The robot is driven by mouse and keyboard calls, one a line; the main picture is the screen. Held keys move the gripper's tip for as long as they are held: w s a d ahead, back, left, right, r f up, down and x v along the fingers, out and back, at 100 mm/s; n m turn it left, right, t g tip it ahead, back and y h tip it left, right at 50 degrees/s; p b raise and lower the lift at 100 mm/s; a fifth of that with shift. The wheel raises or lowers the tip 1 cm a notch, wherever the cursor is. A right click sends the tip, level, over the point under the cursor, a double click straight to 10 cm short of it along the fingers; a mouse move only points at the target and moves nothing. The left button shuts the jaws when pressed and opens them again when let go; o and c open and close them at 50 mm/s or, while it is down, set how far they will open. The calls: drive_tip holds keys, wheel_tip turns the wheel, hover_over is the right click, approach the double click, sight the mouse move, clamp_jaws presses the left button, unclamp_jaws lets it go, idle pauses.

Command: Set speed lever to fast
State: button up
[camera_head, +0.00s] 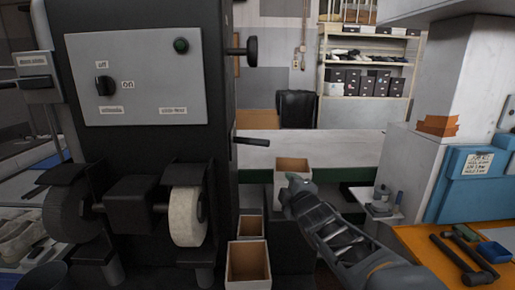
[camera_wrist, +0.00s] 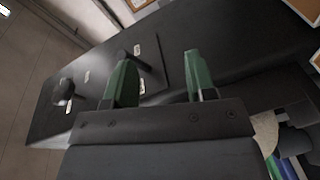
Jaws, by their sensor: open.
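The dark machine (camera_head: 150,140) fills the left of the head view. A black lever (camera_head: 252,141) sticks out from its right side, below a black round knob (camera_head: 250,50). The wrist view shows that side tilted, with a lever (camera_wrist: 128,54) between small white labels and the round knob (camera_wrist: 63,90) further left. The label words are too small to read, so I cannot tell which setting is fast. My gripper (camera_wrist: 158,72) is open, its green fingers apart with nothing held. In the head view, my gripper (camera_head: 290,190) is right of the machine and lower than the lever.
The front panel (camera_head: 140,78) has an on/off switch and a green button. A white wheel (camera_head: 187,216) sits low on the machine. Open boxes (camera_head: 248,264) stand beside it. An orange bench (camera_head: 440,250) with hammers is at the right. Shelves (camera_head: 368,60) stand behind.

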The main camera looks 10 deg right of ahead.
sight(260, 145)
drive_tip(key=w+a+r+n+t+y+p, duration=0.1)
drive_tip(key=w+a+r+n+y, duration=0.1)
drive_tip(key=w, duration=0.3)
drive_tip(key=w+a+r+n+t+y+p, duration=0.1)
drive_tip(key=w+r+n+y, duration=0.1)
drive_tip(key=w+r+n, duration=0.1)
drive_tip(key=w+a+r+n+t+y+p, duration=0.1)
drive_tip(key=w+a+r+n+y+p, duration=0.1)
drive_tip(key=w, duration=0.4)
drive_tip(key=shift+w+a+r+n+t, duration=0.2)
drive_tip(key=shift+r+n, duration=0.1)
drive_tip(key=shift+n, duration=0.4)
drive_tip(key=shift+w+a+r+n+t, duration=0.15)
drive_tip(key=shift+r+n, duration=0.15)
drive_tip(key=shift+n, duration=0.4)
clamp_jaws()
